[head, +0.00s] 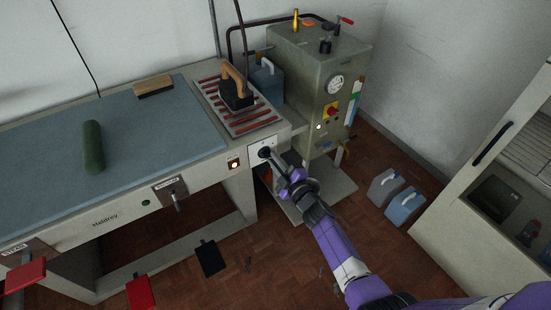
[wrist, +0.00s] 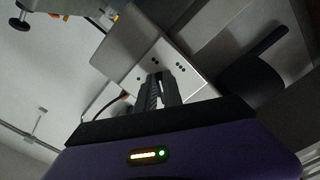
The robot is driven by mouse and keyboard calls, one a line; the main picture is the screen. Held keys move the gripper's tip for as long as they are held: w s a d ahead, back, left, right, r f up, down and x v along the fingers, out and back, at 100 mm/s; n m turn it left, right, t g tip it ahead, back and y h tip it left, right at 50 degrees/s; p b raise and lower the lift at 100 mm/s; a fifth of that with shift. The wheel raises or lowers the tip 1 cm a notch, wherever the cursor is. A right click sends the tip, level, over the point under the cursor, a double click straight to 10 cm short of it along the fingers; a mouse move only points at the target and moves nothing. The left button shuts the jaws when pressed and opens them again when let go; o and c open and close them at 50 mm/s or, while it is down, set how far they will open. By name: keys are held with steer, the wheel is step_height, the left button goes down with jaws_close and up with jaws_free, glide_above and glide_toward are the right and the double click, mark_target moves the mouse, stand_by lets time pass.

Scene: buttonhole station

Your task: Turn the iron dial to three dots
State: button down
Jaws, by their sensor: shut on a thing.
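The iron dial (head: 264,152) is a dark round knob on a pale plate at the right end of the table's front face. My gripper (head: 268,155) reaches it from the lower right and is shut on it. In the wrist view, the two fingers of my gripper (wrist: 157,88) meet at the plate (wrist: 125,50), which carries small groups of black dots. A three-dot mark (wrist: 181,65) lies to the right of the fingertips, and other dots lie above and left. The fingers mostly hide the dial, so I cannot tell which mark it points to.
The iron (head: 236,92) stands on a red-striped rest (head: 262,122) above the dial. A lit switch (head: 234,163) is left of it. The grey boiler cabinet (head: 315,85) stands close on the right. Two jugs (head: 403,205) are on the floor, with open floor around them.

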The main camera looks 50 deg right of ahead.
steer(key=m, duration=0.3)
steer(key=a+m+p, duration=0.1)
steer(key=m, duration=0.3)
steer(key=f+m, duration=0.1)
steer(key=m, duration=0.3)
steer(key=shift+w+a+p, duration=0.15)
steer(key=shift+a+p, duration=0.15)
steer(key=shift+p, duration=0.1)
stand_by(0.3)
steer(key=c, duration=1.5)
jaws_free()
steer(key=shift+v, duration=3.85)
